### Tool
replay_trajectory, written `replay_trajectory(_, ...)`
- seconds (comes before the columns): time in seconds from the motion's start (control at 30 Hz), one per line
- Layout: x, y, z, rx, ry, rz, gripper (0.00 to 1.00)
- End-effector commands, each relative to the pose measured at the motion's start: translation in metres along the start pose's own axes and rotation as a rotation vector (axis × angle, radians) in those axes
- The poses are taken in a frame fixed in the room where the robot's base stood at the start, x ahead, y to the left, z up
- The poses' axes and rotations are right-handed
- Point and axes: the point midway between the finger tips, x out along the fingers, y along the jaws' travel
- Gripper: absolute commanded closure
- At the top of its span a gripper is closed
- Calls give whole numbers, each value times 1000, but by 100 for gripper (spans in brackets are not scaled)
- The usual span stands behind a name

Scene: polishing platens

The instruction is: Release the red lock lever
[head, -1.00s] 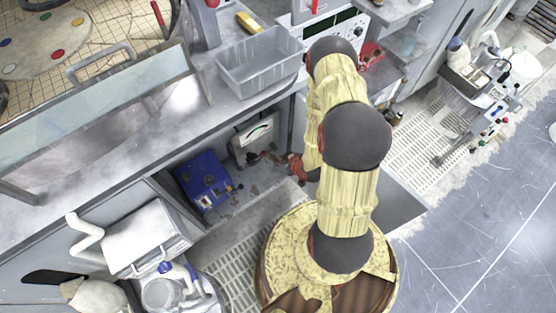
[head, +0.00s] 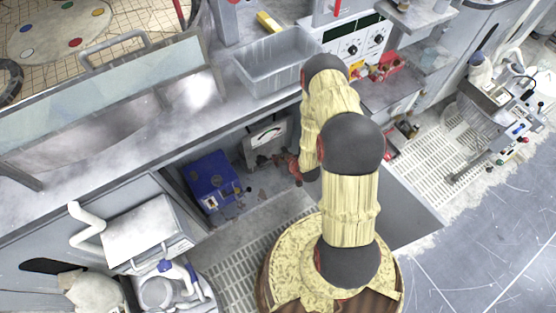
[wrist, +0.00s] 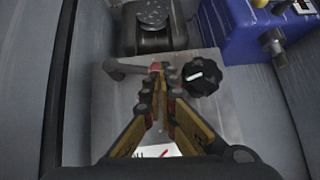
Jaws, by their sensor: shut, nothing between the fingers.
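In the wrist view my gripper (wrist: 160,72) is shut, its fingertips together over the top of a grey box (wrist: 222,115). A small red part (wrist: 154,67) shows at the fingertips, at the end of a grey bar (wrist: 122,68); the fingers partly cover it, and I cannot tell whether it is the red lock lever or whether they touch it. A black knob (wrist: 202,76) with a white mark sits just right of the fingertips.
A blue box (head: 210,180) stands left of the grey box; it also shows in the wrist view (wrist: 258,32). The bench (head: 130,140) with a clear tray (head: 275,62) overhangs this shelf. A grey wall (wrist: 75,90) runs close along the gripper's left side.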

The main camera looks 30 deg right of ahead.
Motion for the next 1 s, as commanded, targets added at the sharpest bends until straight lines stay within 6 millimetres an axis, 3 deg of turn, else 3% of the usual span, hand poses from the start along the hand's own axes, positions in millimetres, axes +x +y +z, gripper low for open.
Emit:
replay_trajectory(0.27, 16, -5, 9, 0, -1, 0, 100)
replay_trajectory(1.0, 5, -6, -4, -2, 0, -1, 100)
